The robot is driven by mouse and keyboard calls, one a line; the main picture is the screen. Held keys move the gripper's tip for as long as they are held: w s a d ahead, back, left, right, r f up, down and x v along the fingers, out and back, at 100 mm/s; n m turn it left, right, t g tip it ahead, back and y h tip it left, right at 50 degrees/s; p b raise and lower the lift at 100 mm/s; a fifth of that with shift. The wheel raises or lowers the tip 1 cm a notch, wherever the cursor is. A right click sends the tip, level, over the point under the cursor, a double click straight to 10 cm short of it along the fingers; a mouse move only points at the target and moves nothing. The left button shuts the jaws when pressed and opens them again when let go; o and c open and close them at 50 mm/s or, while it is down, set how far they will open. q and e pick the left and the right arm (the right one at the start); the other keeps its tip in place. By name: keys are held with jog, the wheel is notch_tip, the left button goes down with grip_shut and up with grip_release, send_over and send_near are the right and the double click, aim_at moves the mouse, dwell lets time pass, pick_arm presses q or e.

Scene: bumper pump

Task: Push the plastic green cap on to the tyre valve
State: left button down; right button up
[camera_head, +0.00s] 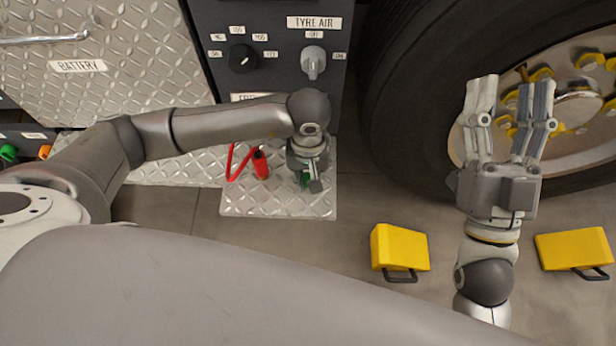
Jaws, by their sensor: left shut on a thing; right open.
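My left gripper (310,181) points down above the metal step below the tyre air panel. I cannot make out the tyre valve with certainty; a small brown stem (522,72) shows near the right fingers.
The tyre air panel (275,80) has a black knob (243,58) and a grey knob (313,62). Two yellow chocks, one left (398,247) and one right (573,249), lie on the floor near my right arm. The tread-plate step (260,205) juts out below the panel.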

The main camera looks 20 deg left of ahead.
aim_at(308, 179)
pick_arm(q)
jog(key=shift+r, duration=0.2)
jog(key=shift+r+p, duration=0.5)
jog(key=shift+r, duration=0.05)
jog(key=shift+r+p, duration=0.45)
jog(key=shift+r, duration=0.3)
jog(key=shift+r+p, duration=0.45)
jog(key=shift+r, duration=0.35)
jog(key=shift+r+p, duration=0.45)
jog(key=shift+r, duration=0.25)
pick_arm(e)
notch_tip(308, 179, down, 15)
jog(key=w+d+g+h, duration=0.1)
jog(key=w+g+h, duration=0.1)
jog(key=g, duration=0.7)
jog(key=shift+w+d+g+h, duration=0.25)
jog(key=shift+g+h, duration=0.05)
jog(key=shift+h, duration=0.3)
